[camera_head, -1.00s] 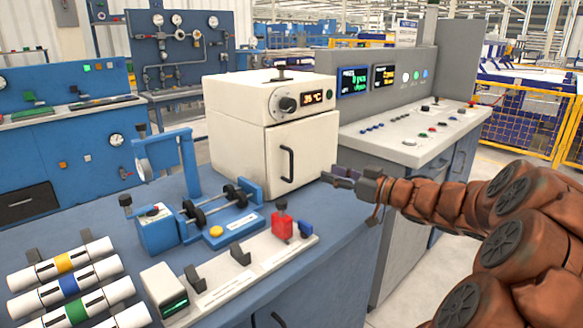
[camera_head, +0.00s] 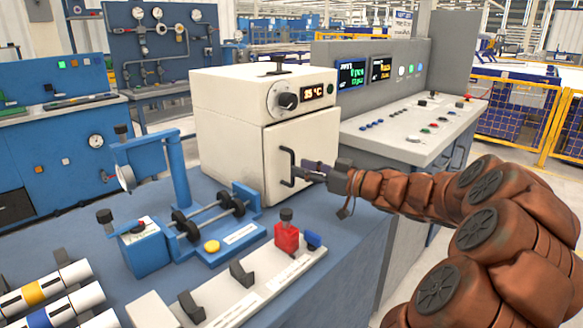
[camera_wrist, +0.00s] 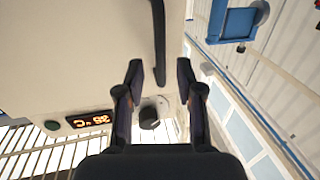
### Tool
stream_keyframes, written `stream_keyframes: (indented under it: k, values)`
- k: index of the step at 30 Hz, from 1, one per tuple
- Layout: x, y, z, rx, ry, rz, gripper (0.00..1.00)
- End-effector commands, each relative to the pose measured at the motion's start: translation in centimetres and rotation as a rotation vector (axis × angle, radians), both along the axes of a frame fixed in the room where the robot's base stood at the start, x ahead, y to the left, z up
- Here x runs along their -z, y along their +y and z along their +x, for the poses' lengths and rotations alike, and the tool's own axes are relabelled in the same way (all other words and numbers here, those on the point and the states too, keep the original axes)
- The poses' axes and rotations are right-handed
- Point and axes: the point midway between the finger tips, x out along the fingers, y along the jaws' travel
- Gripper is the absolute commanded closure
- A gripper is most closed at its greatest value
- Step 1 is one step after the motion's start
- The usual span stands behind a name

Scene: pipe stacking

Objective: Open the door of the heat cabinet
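The heat cabinet (camera_head: 231,122) is a cream box on the blue bench, with a dial and a lit "35 °C" display above its door. Its door (camera_head: 315,140) looks shut. The dark vertical door handle (camera_head: 285,160) is on the door's left side in the head view. My gripper (camera_head: 303,169) is at the handle, just to its right. In the wrist view my gripper (camera_wrist: 160,75) is open, and the handle (camera_wrist: 158,40) lies ahead, lined up with the gap between the fingers. I cannot tell whether the fingers touch it. The cabinet dial (camera_wrist: 149,117) shows there too.
A blue fixture with a shaft (camera_head: 212,220) stands left of the cabinet. A rack with a red block (camera_head: 287,237) is in front on the bench. A grey control console (camera_head: 420,132) stands behind my arm at right. White pipes (camera_head: 45,290) lie at lower left.

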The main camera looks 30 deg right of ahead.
Motion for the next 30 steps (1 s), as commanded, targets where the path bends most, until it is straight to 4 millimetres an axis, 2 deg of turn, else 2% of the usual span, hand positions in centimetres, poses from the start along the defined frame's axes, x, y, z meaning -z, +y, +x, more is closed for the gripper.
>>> stream_keyframes:
  k: [6,12,24,26,30]
  values:
    - [0.0,1.0,2.0,-0.002,0.000,-0.002,0.63]
    - [0.0,1.7,3.1,-0.006,0.000,-0.001,0.63]
    - [0.0,1.8,3.5,-0.004,0.001,0.000,0.63]
    - [0.0,1.8,3.5,-0.004,0.001,0.000,0.68]
    - [0.0,1.8,3.4,-0.004,0.001,0.000,0.82]
